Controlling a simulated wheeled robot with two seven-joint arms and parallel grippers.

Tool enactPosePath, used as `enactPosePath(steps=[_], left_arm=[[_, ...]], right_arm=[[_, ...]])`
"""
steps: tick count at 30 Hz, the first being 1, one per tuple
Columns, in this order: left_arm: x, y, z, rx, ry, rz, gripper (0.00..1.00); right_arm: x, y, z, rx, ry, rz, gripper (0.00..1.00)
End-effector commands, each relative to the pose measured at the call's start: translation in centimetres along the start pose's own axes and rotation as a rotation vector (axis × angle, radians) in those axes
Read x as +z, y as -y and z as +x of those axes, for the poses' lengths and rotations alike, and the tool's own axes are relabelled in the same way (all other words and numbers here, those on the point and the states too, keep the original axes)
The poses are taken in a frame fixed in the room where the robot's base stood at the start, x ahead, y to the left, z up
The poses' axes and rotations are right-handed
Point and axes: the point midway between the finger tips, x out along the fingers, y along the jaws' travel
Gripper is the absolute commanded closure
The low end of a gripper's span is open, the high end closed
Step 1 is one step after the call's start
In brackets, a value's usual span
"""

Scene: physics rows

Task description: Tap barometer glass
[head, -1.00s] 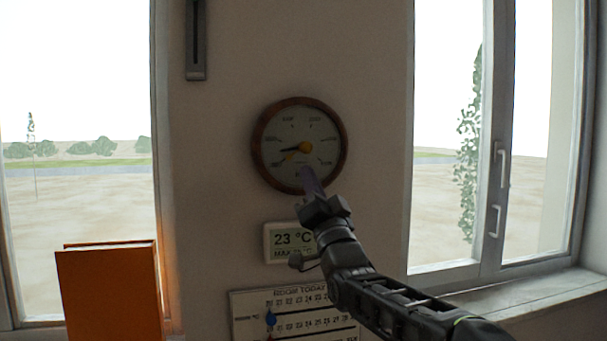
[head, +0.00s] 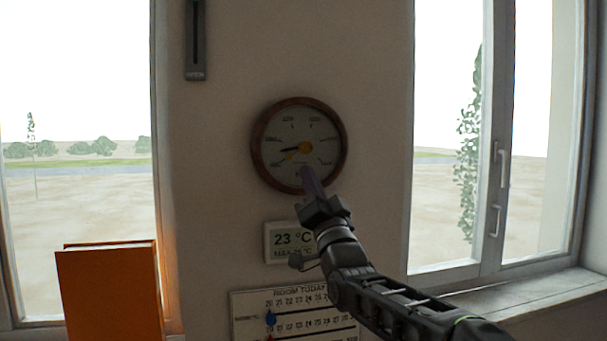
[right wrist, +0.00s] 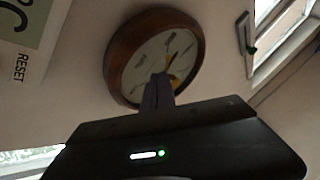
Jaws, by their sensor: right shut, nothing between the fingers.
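The round barometer (head: 290,132) has a brown wooden rim, a pale dial, a dark needle and a yellow hub, and hangs on the wall between two windows. It also shows in the right wrist view (right wrist: 142,68). My right gripper (head: 310,178) is shut and empty, its purple-grey fingers in front of the lower part of the dial. In the right wrist view the closed fingers (right wrist: 158,92) overlap the dial's lower edge. I cannot tell whether the tips touch the glass. My left gripper is not in view.
A digital thermometer (head: 283,252) reading 23 °C hangs below the barometer, partly behind my right arm. A calendar board (head: 258,325) is under it. An orange box-like thing (head: 110,295) stands lower left. A window handle (head: 494,222) is at right.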

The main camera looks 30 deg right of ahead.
Motion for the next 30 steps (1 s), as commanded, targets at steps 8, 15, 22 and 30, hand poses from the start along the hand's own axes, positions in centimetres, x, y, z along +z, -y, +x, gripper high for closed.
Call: enactPosePath(steps=[8,15,22,30], left_arm=[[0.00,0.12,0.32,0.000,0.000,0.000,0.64],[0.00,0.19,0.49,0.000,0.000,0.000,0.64],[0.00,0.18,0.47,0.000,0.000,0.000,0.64],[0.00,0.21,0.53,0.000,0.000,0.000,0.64]], right_arm=[[0.24,-0.20,0.26,0.000,0.000,0.000,1.00],[0.36,-0.36,0.69,0.000,0.000,0.000,1.00],[0.35,-0.35,0.69,0.000,0.000,0.000,1.00],[0.45,-0.45,0.84,0.000,0.000,0.000,1.00]])
